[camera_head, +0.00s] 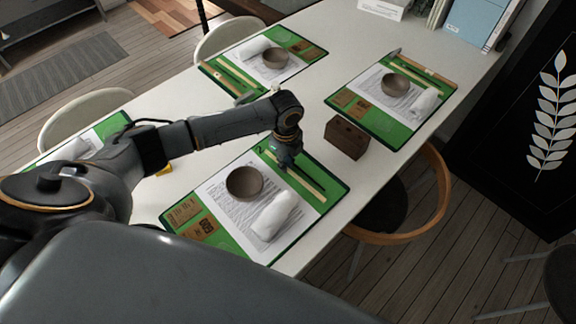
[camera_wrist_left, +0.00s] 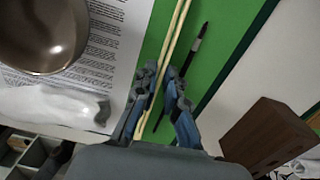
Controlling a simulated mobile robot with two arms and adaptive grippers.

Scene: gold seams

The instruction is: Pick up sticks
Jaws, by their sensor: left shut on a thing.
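A pair of thin pale wooden sticks (camera_wrist_left: 175,38) lies lengthwise over the green part of the nearest placemat. They also show in the head view (camera_head: 307,184), partly hidden by my gripper. My left gripper (camera_head: 287,165) is low over this mat's far edge. In the left wrist view its two fingers (camera_wrist_left: 162,82) are closed around the pale sticks, one finger on each side. A dark pen-like stick (camera_wrist_left: 196,46) lies on the green just right of them. I cannot tell whether the held sticks are clear of the mat. My right gripper is not in view.
The nearest mat (camera_head: 190,228) also bears a brown bowl (camera_head: 244,182) and a white rolled cloth (camera_head: 273,215). A brown wooden box (camera_head: 347,137) stands close right of my gripper. Similar settings lie farther back on the white table (camera_head: 330,60). A chair (camera_head: 430,215) is at the right edge.

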